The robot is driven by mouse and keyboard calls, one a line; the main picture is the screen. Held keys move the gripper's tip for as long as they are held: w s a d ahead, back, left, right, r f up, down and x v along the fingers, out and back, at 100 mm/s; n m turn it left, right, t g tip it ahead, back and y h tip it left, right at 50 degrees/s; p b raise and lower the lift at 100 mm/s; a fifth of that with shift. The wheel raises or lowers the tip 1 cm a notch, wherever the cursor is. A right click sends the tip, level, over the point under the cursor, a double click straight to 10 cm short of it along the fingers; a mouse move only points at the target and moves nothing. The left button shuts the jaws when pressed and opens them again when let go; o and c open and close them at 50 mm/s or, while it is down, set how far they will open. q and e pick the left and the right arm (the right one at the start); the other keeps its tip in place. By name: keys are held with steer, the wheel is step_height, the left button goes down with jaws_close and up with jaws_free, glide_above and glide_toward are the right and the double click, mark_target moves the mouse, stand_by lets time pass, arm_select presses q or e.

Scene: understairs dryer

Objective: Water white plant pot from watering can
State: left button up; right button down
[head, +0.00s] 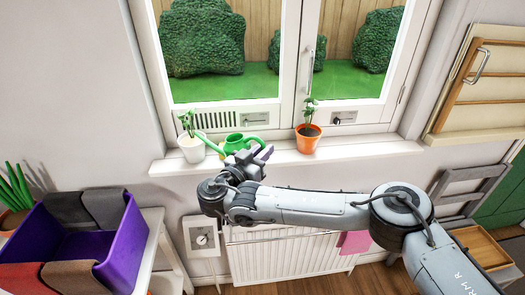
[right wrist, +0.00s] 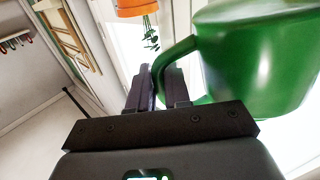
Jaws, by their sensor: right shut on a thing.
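The white plant pot (head: 192,149) with a small green plant stands on the windowsill at the left. The green watering can (head: 233,143) is just right of it, with its spout pointing left to the pot's rim. I see no water, and cannot tell whether the can rests on the sill. My right gripper (head: 262,154) is on the can's right side. In the right wrist view, the gripper (right wrist: 160,84) is shut on the can's green handle, and the can's body (right wrist: 262,60) fills the upper right. My left gripper is not in view.
An orange pot (head: 308,140) with a plant stands on the sill to the right of the can. The window (head: 296,75) is behind. A white radiator (head: 285,255) is below the sill. A purple bin (head: 125,245) with cloths stands at the lower left.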

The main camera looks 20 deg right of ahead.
mark_target(262, 142)
steer(key=shift+r+p, duration=0.4)
steer(key=shift+p, duration=0.05)
steer(key=shift+r+n+p, duration=0.4)
steer(key=shift+r+p, duration=0.05)
steer(key=shift+p, duration=0.4)
steer(key=shift+r+p, duration=0.3)
steer(key=shift+p, duration=0.35)
steer(key=shift+r+n+p, duration=0.4)
steer(key=shift+r+p, duration=0.05)
steer(key=shift+p, duration=0.35)
steer(key=shift+w+a+r+p, duration=0.1)
steer(key=shift+r+p, duration=0.35)
steer(key=shift+p, duration=0.25)
steer(key=shift+r+n+p, duration=0.45)
steer(key=shift+n+p, duration=0.05)
steer(key=shift+p, duration=0.3)
steer(key=shift+w+a+r+n+h+p, duration=0.15)
steer(key=shift+r+n+h+p, duration=0.15)
steer(key=shift+r+p, duration=0.45)
steer(key=shift+w+a+r+n+t+p, duration=0.15)
steer(key=shift+r+n+t+p, duration=0.2)
steer(key=shift+p, duration=0.55)
